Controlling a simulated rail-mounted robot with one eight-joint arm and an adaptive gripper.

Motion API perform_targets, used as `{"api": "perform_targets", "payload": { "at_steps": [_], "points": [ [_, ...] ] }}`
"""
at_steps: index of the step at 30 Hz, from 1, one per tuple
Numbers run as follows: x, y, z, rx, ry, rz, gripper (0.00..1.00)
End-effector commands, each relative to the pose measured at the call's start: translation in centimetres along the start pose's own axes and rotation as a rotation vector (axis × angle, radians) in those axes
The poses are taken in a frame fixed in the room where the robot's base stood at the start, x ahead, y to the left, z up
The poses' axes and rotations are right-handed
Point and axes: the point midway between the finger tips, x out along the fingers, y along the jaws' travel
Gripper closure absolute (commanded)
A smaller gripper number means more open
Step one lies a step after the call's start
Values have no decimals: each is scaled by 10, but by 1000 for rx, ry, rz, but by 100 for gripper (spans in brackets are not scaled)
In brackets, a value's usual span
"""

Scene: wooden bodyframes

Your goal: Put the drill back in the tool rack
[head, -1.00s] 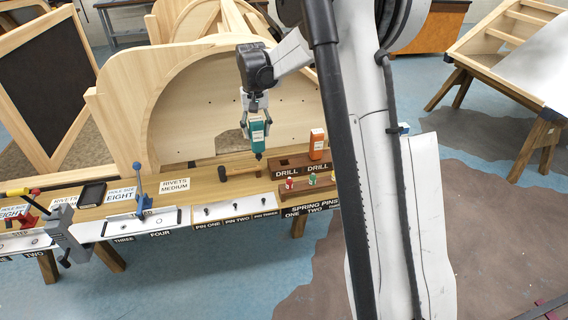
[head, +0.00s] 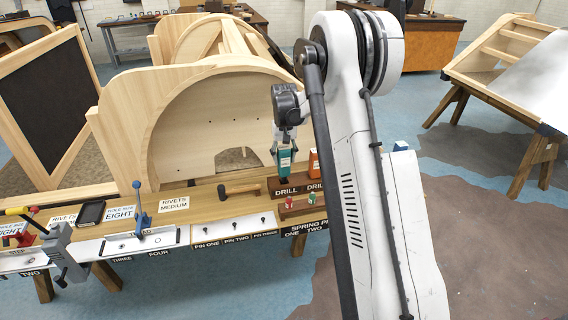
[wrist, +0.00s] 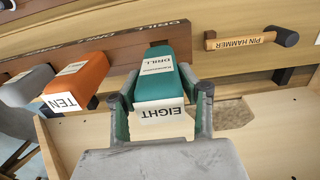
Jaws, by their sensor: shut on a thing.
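My gripper (head: 285,140) is shut on a teal drill (head: 284,158) with a pale band, held upright at the left "DRILL" position of the brown tool rack (head: 283,189). In the wrist view the drill (wrist: 170,72) is marked "EIGHT" and sits between both fingers (wrist: 162,100). Its tip lies over or in a dark slot of the rack (wrist: 112,42); I cannot tell how deep it is. An orange drill (wrist: 78,82) marked "TEN" stands in the rack beside it.
A grey drill (wrist: 25,86) stands beyond the orange one. A pin hammer (head: 238,190) lies on the bench left of the rack. Red and green spring pins (head: 288,200) stand in front. A curved wooden frame (head: 190,120) rises behind.

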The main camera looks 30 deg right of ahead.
Motion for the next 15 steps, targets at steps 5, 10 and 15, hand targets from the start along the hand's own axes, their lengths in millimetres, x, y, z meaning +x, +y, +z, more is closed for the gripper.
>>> {"api": "perform_targets", "payload": {
  "at_steps": [5,10,15],
  "points": [
    [23,0,0,0,0,0,100],
    [26,0,0,0,0,0,100],
    [27,0,0,0,0,0,100]
  ]
}}
